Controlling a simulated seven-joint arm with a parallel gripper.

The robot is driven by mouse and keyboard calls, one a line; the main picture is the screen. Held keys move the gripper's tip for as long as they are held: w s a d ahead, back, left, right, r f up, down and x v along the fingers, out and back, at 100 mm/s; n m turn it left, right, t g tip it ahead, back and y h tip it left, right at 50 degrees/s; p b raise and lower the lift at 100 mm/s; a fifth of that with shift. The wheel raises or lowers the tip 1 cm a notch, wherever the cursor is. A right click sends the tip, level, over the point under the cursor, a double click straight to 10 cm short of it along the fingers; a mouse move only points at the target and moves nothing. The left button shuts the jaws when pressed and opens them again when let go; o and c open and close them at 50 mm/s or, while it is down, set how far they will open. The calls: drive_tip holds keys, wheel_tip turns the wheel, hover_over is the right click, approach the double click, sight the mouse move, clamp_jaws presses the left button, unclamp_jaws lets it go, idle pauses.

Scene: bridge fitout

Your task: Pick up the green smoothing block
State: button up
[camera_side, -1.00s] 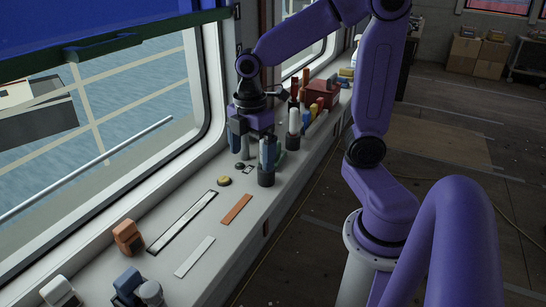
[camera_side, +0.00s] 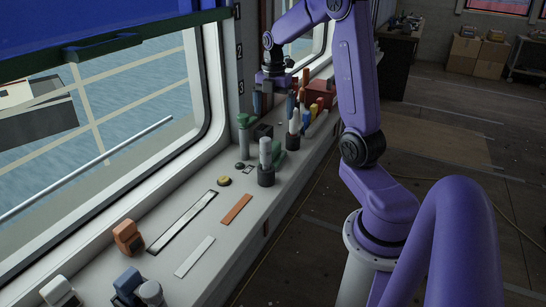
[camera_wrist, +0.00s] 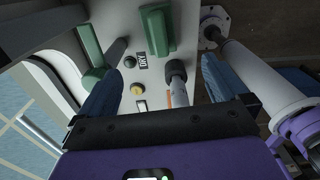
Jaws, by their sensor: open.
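The green smoothing block (camera_wrist: 157,30) lies on the light sill near the top middle of the wrist view, beside a DRY label. In the side view the green block (camera_side: 293,138) is partly hidden behind a dark round holder with a pale tube. My gripper (camera_wrist: 163,62) is open and empty, its blue fingers spread wide. In the wrist view the block shows beyond and between the fingertips, apart from them.
The dark holder (camera_side: 266,177) stands close in front of the block. Upright bottles and a red box (camera_side: 320,93) crowd behind. A yellow disc (camera_side: 223,181) and flat strips lie nearer the camera.

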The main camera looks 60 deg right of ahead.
sight(273, 146)
wheel_tip(273, 146, down, 10)
drive_tip(key=shift+f, duration=0.25)
drive_tip(key=shift+w+f, duration=0.1)
drive_tip(key=shift+f, duration=2.9)
drive_tip(key=c, duration=1.2)
drive_tip(key=shift+r, duration=0.15)
wheel_tip(273, 146, up, 10)
drive_tip(key=shift+f, duration=0.1)
